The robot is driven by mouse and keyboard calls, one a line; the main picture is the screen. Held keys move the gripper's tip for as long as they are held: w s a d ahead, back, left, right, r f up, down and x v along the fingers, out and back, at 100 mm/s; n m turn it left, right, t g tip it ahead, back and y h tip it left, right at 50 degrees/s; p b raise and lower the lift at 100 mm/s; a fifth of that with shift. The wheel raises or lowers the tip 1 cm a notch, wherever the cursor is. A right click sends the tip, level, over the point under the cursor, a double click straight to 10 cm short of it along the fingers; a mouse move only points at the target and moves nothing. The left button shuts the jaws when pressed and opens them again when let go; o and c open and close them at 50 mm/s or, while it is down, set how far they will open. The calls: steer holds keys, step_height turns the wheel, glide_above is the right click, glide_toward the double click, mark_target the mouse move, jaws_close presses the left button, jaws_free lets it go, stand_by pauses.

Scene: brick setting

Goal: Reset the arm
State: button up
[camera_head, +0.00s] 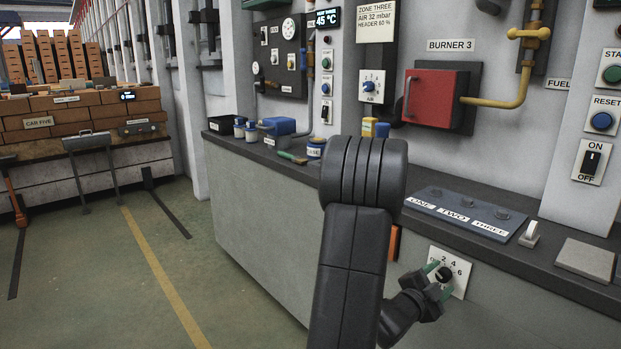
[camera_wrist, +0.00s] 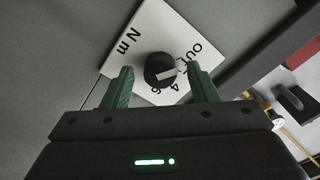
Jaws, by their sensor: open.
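My gripper (camera_head: 439,283) is at the front of the grey bench, below the counter edge. Its green-tipped fingers are apart. In the wrist view my gripper (camera_wrist: 160,86) has one finger on each side of a black knob (camera_wrist: 158,70) with a pale pointer. The plate (camera_head: 459,262) also shows in the head view, partly behind the gripper. Nothing is held; whether a finger touches the knob I cannot tell. My arm is bent, its elbow raised in front of the counter.
A red burner box (camera_head: 436,97) is on the wall above. The floor (camera_head: 120,290) at left is open.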

steer(key=shift+m+p, duration=0.9)
steer(key=shift+m, duration=0.9)
